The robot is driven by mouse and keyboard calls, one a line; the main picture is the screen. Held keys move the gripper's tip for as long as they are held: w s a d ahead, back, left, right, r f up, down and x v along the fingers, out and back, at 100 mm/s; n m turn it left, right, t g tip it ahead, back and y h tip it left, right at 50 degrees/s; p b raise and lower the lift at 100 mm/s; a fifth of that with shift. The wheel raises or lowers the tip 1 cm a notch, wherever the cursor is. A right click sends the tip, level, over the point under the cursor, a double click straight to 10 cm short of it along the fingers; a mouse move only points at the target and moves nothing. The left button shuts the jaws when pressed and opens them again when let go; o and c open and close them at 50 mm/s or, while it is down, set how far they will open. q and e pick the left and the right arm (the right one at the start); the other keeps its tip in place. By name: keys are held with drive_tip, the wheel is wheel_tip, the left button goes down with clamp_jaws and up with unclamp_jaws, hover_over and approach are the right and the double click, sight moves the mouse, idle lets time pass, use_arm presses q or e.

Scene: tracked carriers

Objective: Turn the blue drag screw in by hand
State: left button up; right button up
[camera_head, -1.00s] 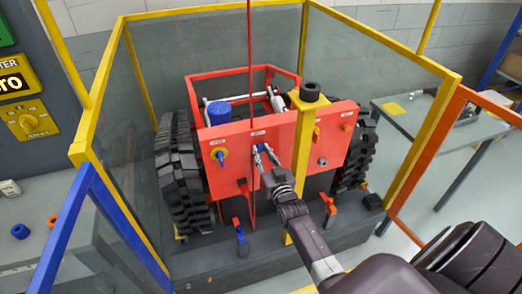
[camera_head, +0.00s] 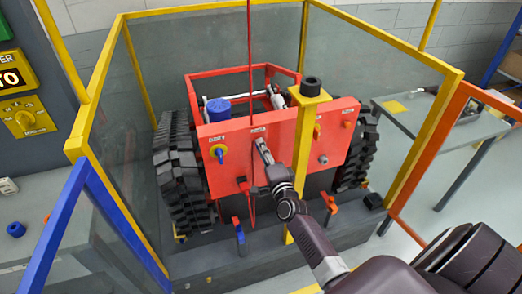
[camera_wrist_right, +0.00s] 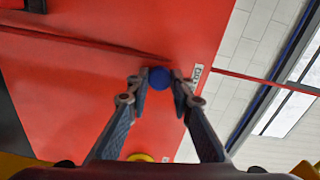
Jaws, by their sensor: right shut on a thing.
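The blue drag screw (camera_wrist_right: 159,77) shows in the right wrist view as a round blue knob on the red panel, between my right fingertips. My right gripper (camera_wrist_right: 158,82) is shut on it, one finger on each side. In the head view my right gripper (camera_head: 262,146) reaches to the middle of the red panel (camera_head: 233,145) and hides the screw. My left gripper is not in view.
A yellow post (camera_head: 303,160) stands just right of my right gripper. A red cable (camera_head: 249,60) hangs close on its left. Yellow-framed clear guards (camera_head: 385,75) surround the carrier.

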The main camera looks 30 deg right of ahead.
drive_tip(key=m, duration=0.3)
drive_tip(key=shift+f+m, duration=0.1)
drive_tip(key=shift+m, duration=0.2)
drive_tip(key=m+b, duration=0.2)
drive_tip(key=m, duration=0.7)
drive_tip(key=o, duration=1)
drive_tip(key=shift+c, duration=0.2)
